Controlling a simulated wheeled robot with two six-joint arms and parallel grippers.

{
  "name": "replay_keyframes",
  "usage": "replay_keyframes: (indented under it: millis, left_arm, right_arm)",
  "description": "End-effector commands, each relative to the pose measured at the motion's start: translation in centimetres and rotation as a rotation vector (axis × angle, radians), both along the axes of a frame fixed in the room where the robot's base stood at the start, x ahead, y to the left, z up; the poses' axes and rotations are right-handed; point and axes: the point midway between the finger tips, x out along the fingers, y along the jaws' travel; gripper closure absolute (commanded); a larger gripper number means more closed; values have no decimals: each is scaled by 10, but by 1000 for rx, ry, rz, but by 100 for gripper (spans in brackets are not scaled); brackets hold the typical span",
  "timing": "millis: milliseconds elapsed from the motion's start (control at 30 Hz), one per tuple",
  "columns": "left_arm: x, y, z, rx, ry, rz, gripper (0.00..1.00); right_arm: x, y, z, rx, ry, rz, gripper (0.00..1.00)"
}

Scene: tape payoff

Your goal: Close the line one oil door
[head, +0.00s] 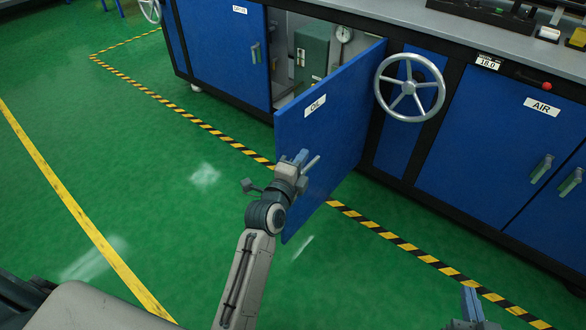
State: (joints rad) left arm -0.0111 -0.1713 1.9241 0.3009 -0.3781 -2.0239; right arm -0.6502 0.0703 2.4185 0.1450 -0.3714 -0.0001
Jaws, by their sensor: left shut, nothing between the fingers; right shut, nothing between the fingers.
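The blue door labelled OIL (338,122) stands wide open, swung out from the cabinet over the floor. A grey bar, likely its handle (312,163), shows near its outer edge. My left gripper (298,157) is shut and empty in front of the door's outer face, beside this bar; I cannot tell if it touches. My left wrist and forearm hide part of the door's lower outer edge. My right gripper (470,302) shows at the bottom edge, shut, apart from the door and low in the picture.
The open compartment (290,25) holds a grey-green box (312,45) and a round gauge (343,34). A silver handwheel (409,88) sticks out right of the door. The AIR door (490,140) is shut. Striped tape (380,230) crosses the green floor, which is clear at left.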

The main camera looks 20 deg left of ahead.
Motion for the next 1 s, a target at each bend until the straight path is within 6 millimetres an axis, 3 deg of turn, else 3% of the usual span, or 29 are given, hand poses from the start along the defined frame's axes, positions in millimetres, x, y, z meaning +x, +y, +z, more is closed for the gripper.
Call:
replay_keyframes:
  millis: [133, 433, 1000]
  left_arm:
    - [30, -1, 1, 3, -2, 1, 100]
    - [38, 31, 0, 2, -1, 1, 100]
    - [40, 36, 0, 0, -2, 0, 100]
  right_arm:
    - [-1, 0, -2, 1, 16, 1, 100]
    - [-9, 2, -16, 4, 88, 7, 100]
    - [-10, 2, -18, 5, 94, 6, 100]
